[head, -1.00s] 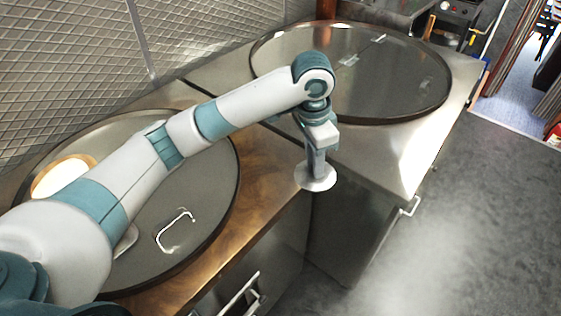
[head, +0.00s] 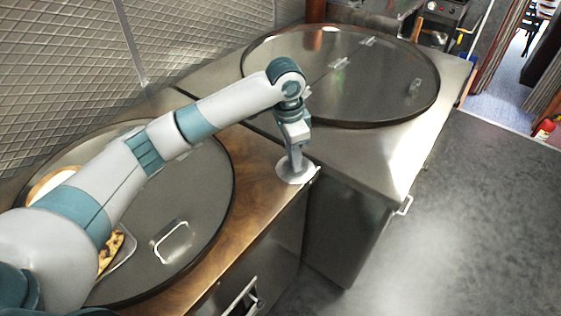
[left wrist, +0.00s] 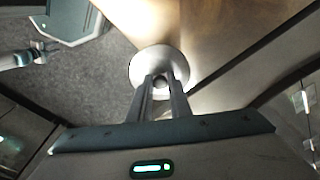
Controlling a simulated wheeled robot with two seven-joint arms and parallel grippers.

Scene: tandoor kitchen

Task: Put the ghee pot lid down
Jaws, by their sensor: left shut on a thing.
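The ghee pot lid (head: 290,177) is a small, pale, round metal disc at the right front corner of the wooden counter. My left gripper (head: 296,160) points down above it and is shut on its knob. In the left wrist view the lid (left wrist: 143,66) lies beyond the two fingers of the left gripper (left wrist: 160,84), which close around the knob. There the lid overlaps both the counter and the dark floor. I cannot tell whether it touches the counter. My right gripper (left wrist: 40,52) shows small at the left of the wrist view; its opening is unclear. No ghee pot is recognisable.
The wooden counter (head: 258,185) carries a large round tandoor cover with a wire handle (head: 171,242). A tray of food (head: 121,252) and a wood-rimmed round item (head: 50,182) are partly behind my arm. A second large round cover (head: 385,85) sits on the steel counter.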

